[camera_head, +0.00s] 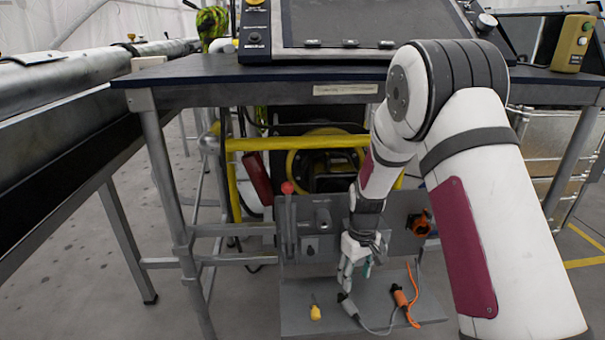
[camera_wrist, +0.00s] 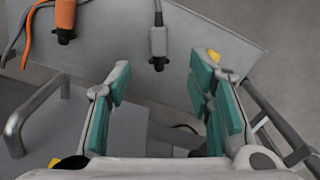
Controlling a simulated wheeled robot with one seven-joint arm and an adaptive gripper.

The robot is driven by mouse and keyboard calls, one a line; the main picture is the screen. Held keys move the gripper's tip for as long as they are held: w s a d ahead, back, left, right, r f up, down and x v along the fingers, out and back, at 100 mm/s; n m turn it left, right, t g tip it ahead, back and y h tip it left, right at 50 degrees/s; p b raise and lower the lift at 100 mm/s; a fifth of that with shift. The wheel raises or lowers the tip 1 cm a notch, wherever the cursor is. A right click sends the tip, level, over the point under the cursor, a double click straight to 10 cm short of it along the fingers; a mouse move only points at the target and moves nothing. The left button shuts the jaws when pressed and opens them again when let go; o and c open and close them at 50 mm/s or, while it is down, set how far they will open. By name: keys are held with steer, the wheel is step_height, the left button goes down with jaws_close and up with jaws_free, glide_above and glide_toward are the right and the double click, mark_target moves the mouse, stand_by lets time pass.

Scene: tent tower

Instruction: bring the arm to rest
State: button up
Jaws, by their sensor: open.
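My arm reaches down from the right in the head view, its elbow in front of the table edge. My gripper (camera_head: 354,268) is low, in front of a grey panel and above a grey shelf. In the wrist view my gripper (camera_wrist: 157,105) shows two spread fingers with teal pads and nothing between them. A grey cable connector (camera_wrist: 158,42) lies beyond the fingertips, apart from them. It also shows in the head view (camera_head: 347,305), just below the fingers.
An orange connector (camera_head: 401,297) and a yellow-handled tool (camera_head: 315,312) lie on the grey shelf (camera_head: 300,290). A red-knobbed lever (camera_head: 288,189) and an orange socket (camera_head: 419,224) are on the panel. A yellow bar (camera_head: 290,143) crosses behind.

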steer(key=s+r+m, duration=0.1)
steer(key=s+r, duration=0.7)
steer(key=r, duration=0.4)
steer(key=s+r+m, duration=0.1)
steer(key=s+r, duration=0.7)
steer(key=r, duration=0.3)
steer(key=s+r+m+p, duration=0.1)
steer(key=s+r, duration=0.2)
steer(key=s, duration=0.9)
steer(key=s+r+m+p, duration=0.1)
steer(key=s+r+m, duration=0.15)
steer(key=s, duration=1.05)
step_height(320, 180, up, 40)
steer(key=n+t+p, duration=0.1)
steer(key=t+p, duration=0.3)
steer(key=p, duration=3.3)
steer(key=shift+w+r, duration=0.15)
steer(key=shift+w, duration=0.15)
